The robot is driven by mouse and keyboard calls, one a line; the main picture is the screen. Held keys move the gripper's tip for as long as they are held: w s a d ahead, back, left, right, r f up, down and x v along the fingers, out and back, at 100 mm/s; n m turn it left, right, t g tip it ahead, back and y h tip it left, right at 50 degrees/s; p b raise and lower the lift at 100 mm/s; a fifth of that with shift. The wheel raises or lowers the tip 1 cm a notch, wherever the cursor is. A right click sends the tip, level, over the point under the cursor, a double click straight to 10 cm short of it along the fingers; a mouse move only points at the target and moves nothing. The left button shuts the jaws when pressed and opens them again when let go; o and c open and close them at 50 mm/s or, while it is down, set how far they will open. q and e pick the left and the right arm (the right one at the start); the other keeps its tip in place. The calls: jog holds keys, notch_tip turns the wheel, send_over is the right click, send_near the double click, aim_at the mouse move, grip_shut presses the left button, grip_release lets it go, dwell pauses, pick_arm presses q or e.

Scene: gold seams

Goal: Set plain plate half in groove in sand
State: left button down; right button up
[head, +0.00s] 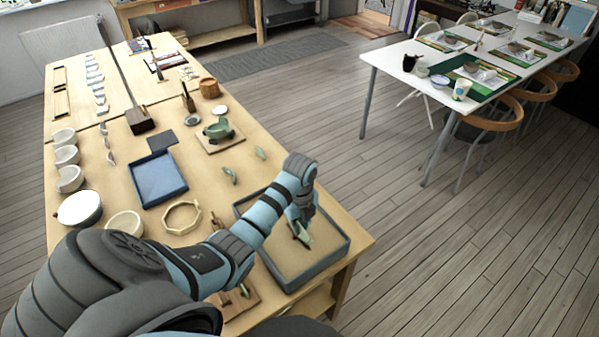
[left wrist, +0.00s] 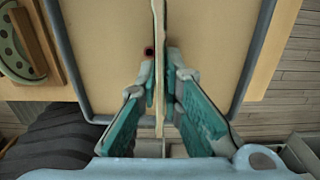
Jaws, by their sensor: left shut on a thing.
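My left gripper (head: 300,218) is over the sand tray (head: 322,266), pointing down, and is shut on the plate half (head: 305,238). In the left wrist view the plate half (left wrist: 158,65) shows edge-on as a thin pale strip between the two teal fingers of the gripper (left wrist: 159,95). The sand (left wrist: 105,40) lies on both sides of it, inside the tray's grey rim (left wrist: 64,50). A small dark red spot shows beside the strip. I cannot tell whether the plate's lower edge touches the sand, and the groove cannot be made out. My right gripper is not in view.
Green shards (head: 230,175) lie behind the tray. A blue tray (head: 158,195), an octagonal wooden ring (head: 182,229) and a green bowl (head: 218,129) on a board stand further left and back. White bowls line the left edge. A small wooden board (head: 236,304) is close to the sand tray.

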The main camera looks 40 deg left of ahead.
aim_at(299, 237)
pick_arm(q)
jog(key=shift+f, duration=0.75)
dwell(0.5)
jog(key=shift+f+b, duration=0.3)
jog(key=shift+f, duration=0.6)
dwell(1.1)
jog(key=c, duration=1.7)
grip_release()
jog(key=shift+o, duration=0.2)
jog(key=o, duration=0.5)
jog(key=shift+c, duration=0.2)
